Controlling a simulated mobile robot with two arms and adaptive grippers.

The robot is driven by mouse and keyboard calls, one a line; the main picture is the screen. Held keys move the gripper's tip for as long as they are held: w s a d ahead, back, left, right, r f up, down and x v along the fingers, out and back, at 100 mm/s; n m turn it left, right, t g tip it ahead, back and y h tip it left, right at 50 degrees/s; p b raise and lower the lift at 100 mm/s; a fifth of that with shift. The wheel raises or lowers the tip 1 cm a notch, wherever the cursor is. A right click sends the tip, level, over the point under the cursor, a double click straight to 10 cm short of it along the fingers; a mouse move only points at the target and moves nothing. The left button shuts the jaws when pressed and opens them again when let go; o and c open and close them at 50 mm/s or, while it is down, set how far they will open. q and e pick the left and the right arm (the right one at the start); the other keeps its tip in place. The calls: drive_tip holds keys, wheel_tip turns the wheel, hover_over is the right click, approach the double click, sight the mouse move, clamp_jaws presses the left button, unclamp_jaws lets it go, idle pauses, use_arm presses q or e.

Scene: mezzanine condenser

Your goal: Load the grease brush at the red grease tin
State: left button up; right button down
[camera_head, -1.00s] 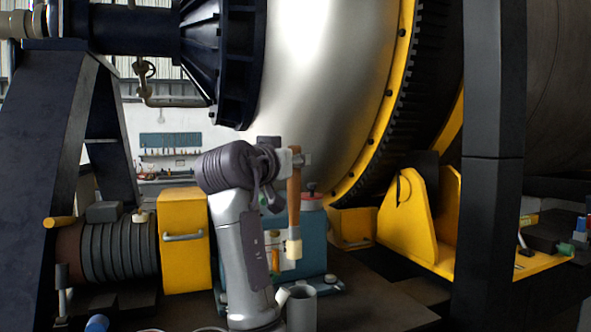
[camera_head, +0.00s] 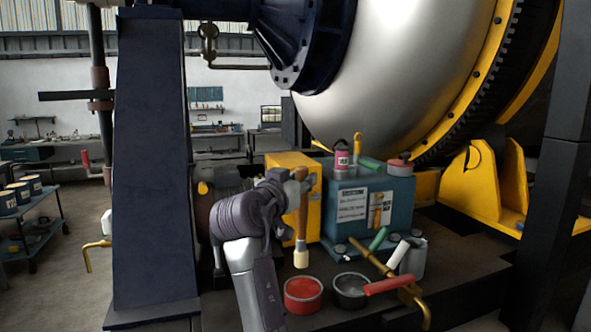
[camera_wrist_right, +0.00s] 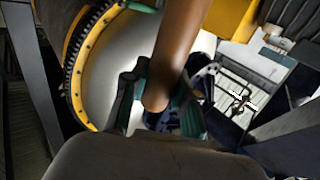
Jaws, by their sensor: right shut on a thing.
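My right gripper (camera_head: 299,184) is shut on the wooden handle of the grease brush (camera_head: 302,218), which hangs upright with its pale bristles down. In the right wrist view the brown handle (camera_wrist_right: 178,50) passes between the fingers of the gripper (camera_wrist_right: 160,98). The red grease tin (camera_head: 303,297) stands on the dark bench, round and open-looking with red inside. The bristle tip shows just above the tin's far rim in the head view, with a small gap in the picture. How far apart they are in depth I cannot tell. My left gripper is not in view.
A dark grey tin (camera_head: 350,291) stands right beside the red one. A teal box (camera_head: 340,228) and yellow box (camera_head: 285,165) stand behind. A dark blue pillar (camera_head: 152,160) rises at left.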

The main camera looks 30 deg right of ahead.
sight(301, 215)
drive_tip(key=shift+s+d+f+b, duration=0.1)
drive_tip(key=shift+d+f+b, duration=0.25)
drive_tip(key=shift+f, duration=0.25)
drive_tip(key=shift+s+d+f+b, duration=0.1)
drive_tip(key=shift+d+f+b, duration=0.2)
drive_tip(key=shift+f, duration=0.25)
drive_tip(key=shift+w+a+f+b, duration=0.1)
drive_tip(key=shift+a+f+b, duration=0.2)
drive_tip(key=shift+f, duration=0.35)
drive_tip(key=shift+w+a+f+b, duration=0.1)
drive_tip(key=shift+f+b, duration=0.3)
drive_tip(key=shift+f, duration=0.7)
drive_tip(key=shift+d+f, duration=0.1)
drive_tip(key=shift+d, duration=0.1)
use_arm(q)
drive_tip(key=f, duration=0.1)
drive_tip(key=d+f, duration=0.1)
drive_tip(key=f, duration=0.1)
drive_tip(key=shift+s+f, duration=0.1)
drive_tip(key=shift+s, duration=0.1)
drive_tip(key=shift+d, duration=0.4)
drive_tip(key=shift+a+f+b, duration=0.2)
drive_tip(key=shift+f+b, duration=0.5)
drive_tip(key=shift+b, duration=0.2)
use_arm(e)
drive_tip(key=shift+s+a+f, duration=0.1)
drive_tip(key=shift+f, duration=0.55)
